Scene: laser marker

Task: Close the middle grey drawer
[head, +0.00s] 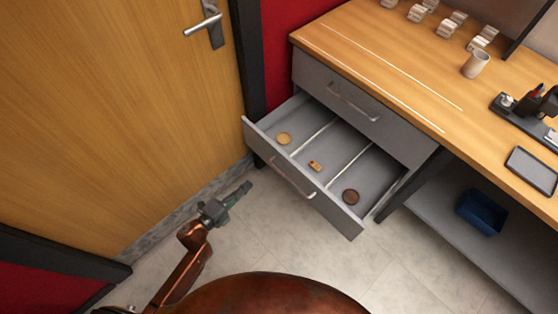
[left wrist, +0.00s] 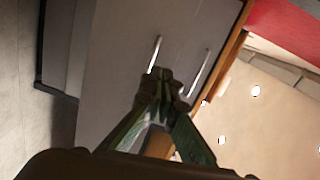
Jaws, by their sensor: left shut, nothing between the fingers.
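The grey drawer (head: 300,203) is pulled open below a closed grey drawer (head: 345,100) of the wooden desk. The open drawer has a metal bar handle (head: 292,180) on its front. Dividers split its inside, which holds a round tan item (head: 284,138), a small orange-brown item (head: 315,165) and a round dark brown item (head: 350,197). My left gripper (head: 244,188) is shut and empty, left of the drawer front and apart from it. In the left wrist view, the gripper (left wrist: 160,75) points toward grey fronts with two bar handles. My right gripper is not in view.
A wooden door (head: 110,110) stands on the left. A blue bin (head: 482,212) sits on a low grey shelf at right. The desktop (head: 390,60) carries a cup (head: 475,64) and a dark organiser. Tiled floor (head: 270,245) in front of the drawer is clear.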

